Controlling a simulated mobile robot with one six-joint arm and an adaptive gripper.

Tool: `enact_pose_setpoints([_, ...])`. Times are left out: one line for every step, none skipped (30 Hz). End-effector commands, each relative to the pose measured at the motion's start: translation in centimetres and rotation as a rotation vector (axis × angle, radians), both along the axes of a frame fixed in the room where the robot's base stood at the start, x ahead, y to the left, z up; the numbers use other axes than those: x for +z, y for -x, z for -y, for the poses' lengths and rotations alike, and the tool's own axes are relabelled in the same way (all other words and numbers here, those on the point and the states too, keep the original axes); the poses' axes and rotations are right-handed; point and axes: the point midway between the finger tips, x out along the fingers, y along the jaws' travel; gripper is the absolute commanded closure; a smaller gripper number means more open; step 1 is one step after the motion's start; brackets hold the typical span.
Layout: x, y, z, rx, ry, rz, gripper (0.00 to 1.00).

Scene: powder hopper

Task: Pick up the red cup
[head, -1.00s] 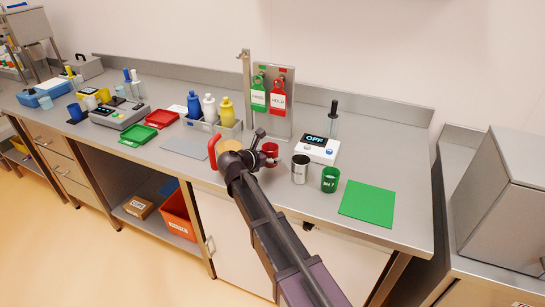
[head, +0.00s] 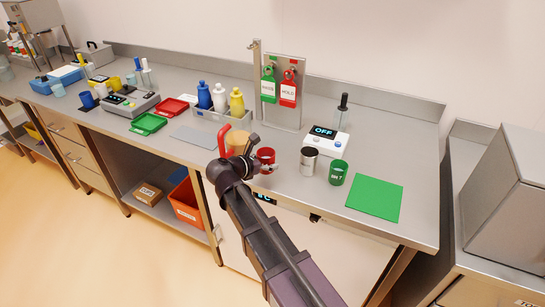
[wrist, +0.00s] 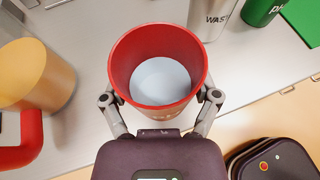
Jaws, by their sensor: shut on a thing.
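The red cup (head: 265,155) is near the front edge of the bench in the head view. In the wrist view the red cup (wrist: 158,45) is upright, seen from above, with a pale round surface inside it. My gripper (wrist: 158,97) is shut on it, one finger against each side. In the head view my gripper (head: 262,161) partly hides the cup. The cup's base is hidden, so its height over the bench is hard to tell.
A tan jug (head: 238,141) with a red handle stands close on the left. Behind are a white device (head: 324,144) and a tag stand (head: 293,110).

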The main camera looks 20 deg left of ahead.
Motion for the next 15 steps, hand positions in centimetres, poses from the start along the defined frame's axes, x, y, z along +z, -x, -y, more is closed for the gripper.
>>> enact_pose_setpoints([0.1,0.6,0.0,0.001,0.0,0.0,0.71])
enact_pose_setpoints([0.1,0.9,0.0,0.001,0.0,0.0,0.71])
enact_pose_setpoints([0.2,1.3,0.0,0.001,0.0,0.001,0.71])
enact_pose_setpoints([0.2,1.5,0.0,0.002,-0.001,0.0,0.71])
enact_pose_setpoints([0.2,1.8,-0.1,0.002,-0.001,0.0,0.71])
enact_pose_setpoints([0.2,2.2,-0.1,0.001,0.0,0.0,0.71])
enact_pose_setpoints([0.3,2.4,-0.1,0.001,0.0,0.0,0.71])
enact_pose_setpoints([0.3,2.7,-0.1,0.001,-0.001,0.001,0.71])
enact_pose_setpoints([0.3,3.0,-0.2,0.0,-0.001,0.0,0.71])
enact_pose_setpoints([0.3,3.2,-0.2,0.001,-0.001,0.001,0.71])
enact_pose_setpoints([0.4,3.4,-0.2,0.001,-0.001,0.001,0.71])
enact_pose_setpoints([0.4,3.7,-0.2,0.001,-0.001,0.001,0.71])
enact_pose_setpoints([0.4,3.9,-0.3,0.001,0.0,0.0,0.71])
enact_pose_setpoints([0.4,4.2,-0.3,0.001,0.0,0.0,0.71])
enact_pose_setpoints([0.5,4.4,-0.3,0.001,0.0,0.0,0.71])
